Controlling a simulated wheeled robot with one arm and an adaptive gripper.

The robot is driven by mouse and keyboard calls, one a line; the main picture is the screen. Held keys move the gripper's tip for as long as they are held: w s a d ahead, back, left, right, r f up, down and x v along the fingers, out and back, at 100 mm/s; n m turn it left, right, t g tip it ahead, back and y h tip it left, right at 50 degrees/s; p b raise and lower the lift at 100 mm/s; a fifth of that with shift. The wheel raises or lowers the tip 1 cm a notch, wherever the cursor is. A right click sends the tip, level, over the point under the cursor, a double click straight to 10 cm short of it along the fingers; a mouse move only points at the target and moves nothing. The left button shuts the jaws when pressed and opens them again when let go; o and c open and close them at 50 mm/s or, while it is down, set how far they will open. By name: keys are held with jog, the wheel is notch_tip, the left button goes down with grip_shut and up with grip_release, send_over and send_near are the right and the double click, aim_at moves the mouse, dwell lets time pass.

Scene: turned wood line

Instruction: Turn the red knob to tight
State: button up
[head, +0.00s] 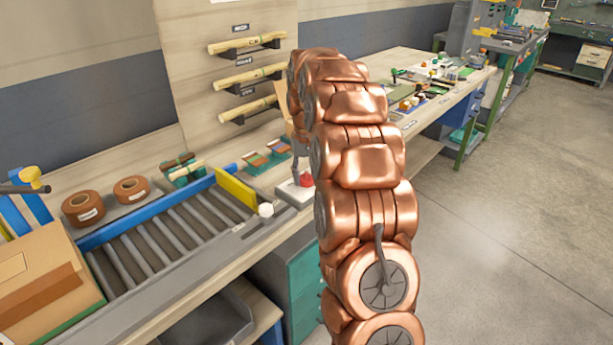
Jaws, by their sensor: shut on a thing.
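The red knob (306,180) sits on a pale base block (291,194) at the front edge of the bench, just right of the roller conveyor. My gripper (300,176) comes down over it from above and is shut on the knob. My copper arm covers the right side of the gripper and part of the block. The knob's markings and its angle are too small and too hidden to read.
The roller conveyor (160,238) with a yellow end plate (236,190) lies to the left, with a white knob (265,209) on its front rail. A cardboard box (45,280) and brown tape rolls (83,207) are further left. Turned wood pieces (247,76) hang on a panel behind.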

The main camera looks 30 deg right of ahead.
aim_at(306, 174)
dwell(0.4)
jog(key=o, duration=1.1)
jog(key=shift+o, duration=0.2)
jog(key=shift+r, duration=0.1)
notch_tip(306, 174, up, 12)
dwell(0.3)
